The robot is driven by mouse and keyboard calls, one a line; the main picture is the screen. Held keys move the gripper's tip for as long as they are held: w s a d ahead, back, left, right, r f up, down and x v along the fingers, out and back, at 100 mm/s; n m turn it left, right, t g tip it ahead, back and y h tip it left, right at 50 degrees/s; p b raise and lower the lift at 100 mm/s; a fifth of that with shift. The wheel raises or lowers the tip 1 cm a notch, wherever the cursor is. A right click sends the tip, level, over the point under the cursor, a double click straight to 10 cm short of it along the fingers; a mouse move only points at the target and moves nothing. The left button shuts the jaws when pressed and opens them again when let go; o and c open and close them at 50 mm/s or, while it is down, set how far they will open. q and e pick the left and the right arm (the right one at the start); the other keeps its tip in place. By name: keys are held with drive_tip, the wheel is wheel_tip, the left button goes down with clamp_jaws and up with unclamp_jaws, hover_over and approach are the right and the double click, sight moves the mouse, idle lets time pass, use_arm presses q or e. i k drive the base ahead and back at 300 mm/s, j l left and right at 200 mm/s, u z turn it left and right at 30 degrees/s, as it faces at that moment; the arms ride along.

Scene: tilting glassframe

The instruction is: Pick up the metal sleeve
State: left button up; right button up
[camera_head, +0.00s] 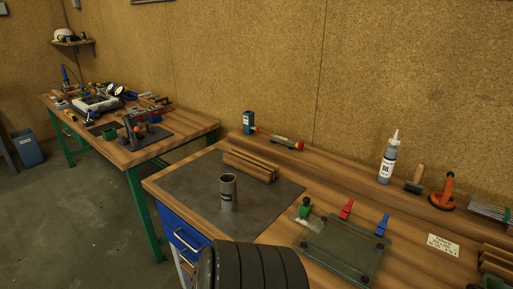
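The metal sleeve (228,192) is a grey upright cylinder with an open dark top and a dark label band near its lower part. It stands on the dark grey mat (185,188) on the near workbench, in front of a stack of wooden strips (251,166). Nothing touches the sleeve. Neither of my grippers can be made out in the head view. A dark ribbed rounded shape (255,268) rises from the bottom edge, nearer than the sleeve; I cannot tell whether it is part of me.
Right of the mat lie a glass plate (343,251), a red clamp (347,209) and a blue clamp (382,225). An oil bottle (387,163) and an orange suction tool (443,194) stand behind. A second cluttered bench (185,130) is at left. The mat left of the sleeve is clear.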

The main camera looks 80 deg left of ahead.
sight(227, 181)
drive_tip(key=u, duration=2.9)
